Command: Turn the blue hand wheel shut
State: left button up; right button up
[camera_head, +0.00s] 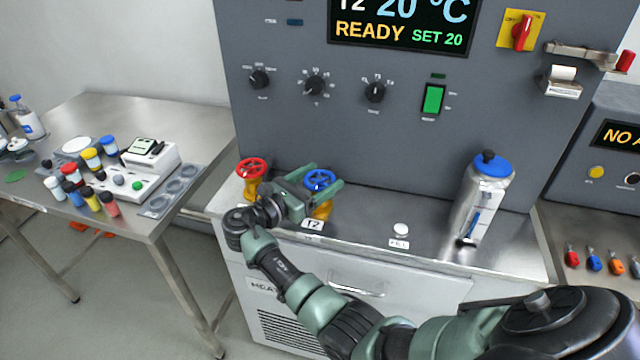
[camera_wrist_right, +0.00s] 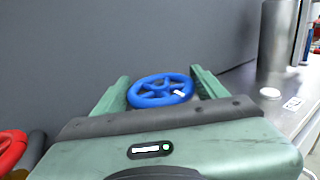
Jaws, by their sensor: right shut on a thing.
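The blue hand wheel (camera_head: 319,180) sits on a yellow valve body (camera_head: 322,208) on the steel ledge in front of the grey panel. My right gripper (camera_head: 325,177) reaches it from the left, with a finger on either side of the rim, shut on the wheel. In the right wrist view the blue wheel (camera_wrist_right: 160,90) lies between the two green fingers (camera_wrist_right: 160,92), with a small white mark on its right side. Part of the valve body is hidden behind the gripper. My left gripper is not in view.
A red hand wheel (camera_head: 251,168) on a yellow valve stands close to the left of my right wrist. A steel flask (camera_head: 484,200) with a blue lid stands on the ledge to the right. A white button (camera_head: 401,229) lies between. A side table (camera_head: 130,215) holds several jars.

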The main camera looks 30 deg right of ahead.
aim_at(307, 187)
jog(key=shift+m+g, duration=0.4)
jog(key=shift+g, duration=0.2)
jog(key=o, duration=1.4)
jog(key=shift+c, duration=0.2)
jog(key=shift+a, duration=0.15)
jog(key=a, duration=0.2)
jog(key=a+b, duration=0.1)
jog(key=a, duration=0.1)
jog(key=a+b, duration=0.1)
jog(key=a, duration=0.1)
jog(key=shift+s+a+f, duration=0.1)
jog(key=shift+s+a, duration=0.05)
jog(key=shift+s, duration=0.2)
jog(key=shift+s+a, duration=0.15)
jog(key=shift+a, duration=0.45)
